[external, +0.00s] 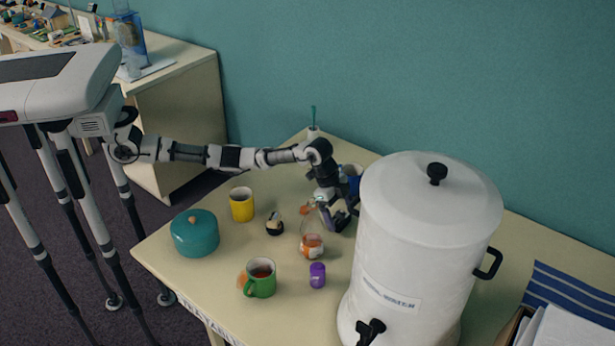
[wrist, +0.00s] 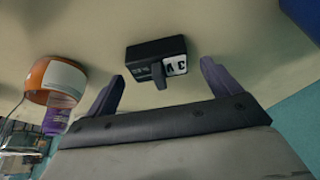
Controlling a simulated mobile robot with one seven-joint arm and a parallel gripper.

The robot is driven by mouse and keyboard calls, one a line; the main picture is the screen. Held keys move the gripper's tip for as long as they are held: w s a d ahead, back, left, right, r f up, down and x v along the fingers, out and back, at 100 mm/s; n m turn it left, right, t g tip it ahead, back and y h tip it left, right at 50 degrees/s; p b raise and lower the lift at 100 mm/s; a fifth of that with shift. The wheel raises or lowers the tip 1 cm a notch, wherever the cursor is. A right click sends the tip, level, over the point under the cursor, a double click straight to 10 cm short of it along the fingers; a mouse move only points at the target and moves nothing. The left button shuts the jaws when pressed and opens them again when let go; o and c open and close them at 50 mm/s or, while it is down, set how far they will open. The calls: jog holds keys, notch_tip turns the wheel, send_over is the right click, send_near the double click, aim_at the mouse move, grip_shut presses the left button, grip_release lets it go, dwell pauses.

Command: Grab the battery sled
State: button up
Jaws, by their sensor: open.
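The battery sled, a small black block with a white "3 V" label (wrist: 150,58), lies on the table in the upper middle of the wrist view. My gripper (wrist: 162,76) is open, with its two dark purple fingers apart and the sled just beyond and between their tips. Nothing is held. In the external view my gripper (external: 340,216) is low over the table, left of the big white dispenser. I cannot make out the sled for certain there. A small dark item (external: 275,228) stands further left, and I cannot tell whether it is the same thing.
A glass bottle (external: 312,244) stands close to my gripper. The white dispenser (external: 420,240) is a tall obstacle on the right. A purple cup (external: 317,274), green mug (external: 261,278), yellow mug (external: 242,204) and teal pot (external: 195,234) stand on the table (external: 165,258).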

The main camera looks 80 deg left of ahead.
jog(key=shift+w+d+f, duration=0.1)
jog(key=shift+d+f, duration=0.05)
jog(key=shift+f, duration=0.25)
jog(key=shift+c, duration=0.3)
jog(key=c, duration=1)
jog(key=shift+r, duration=0.1)
jog(key=shift+c, duration=0.2)
